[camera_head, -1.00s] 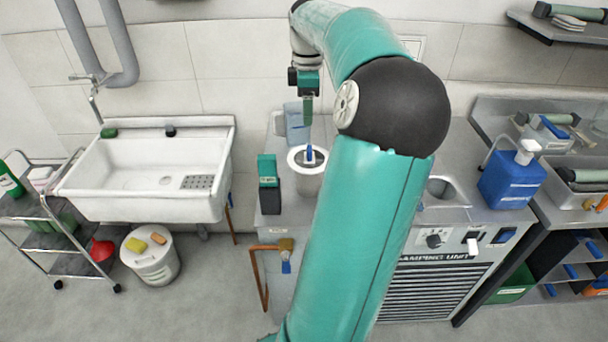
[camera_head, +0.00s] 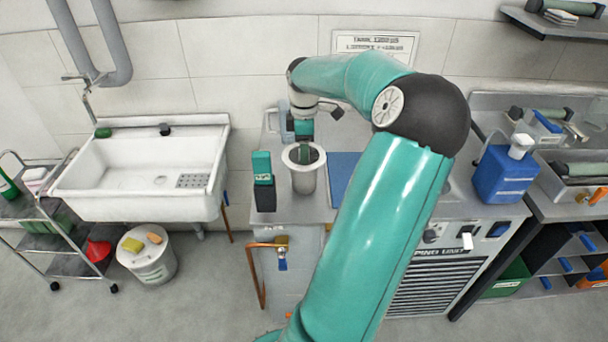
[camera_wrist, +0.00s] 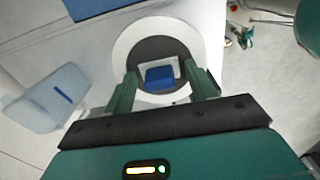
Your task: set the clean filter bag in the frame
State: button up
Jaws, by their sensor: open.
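A pale round canister (camera_head: 305,178) with a wide rim stands on the left part of the unit's top; I take it for the filter frame. In the wrist view its ring-shaped rim (camera_wrist: 125,45) surrounds a dark opening with a blue block (camera_wrist: 160,77) and a whitish edge around it. I cannot tell whether these belong to the filter bag. My gripper (camera_wrist: 160,70) is open, with its green fingers on either side of the blue block. In the head view my gripper (camera_head: 304,150) is at the canister's mouth, and its fingers hide the inside.
A green-and-black box (camera_head: 263,182) stands close left of the canister. A pale blue translucent jug (camera_wrist: 50,100) is close by. A blue panel (camera_head: 342,172) lies right of it. A copper pipe with a valve (camera_head: 281,245) is below. A sink (camera_head: 140,175) is left; a blue can (camera_head: 505,175) is right.

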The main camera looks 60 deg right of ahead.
jog(key=shift+c, duration=0.3)
grip_shut()
jog(key=shift+r, duration=0.1)
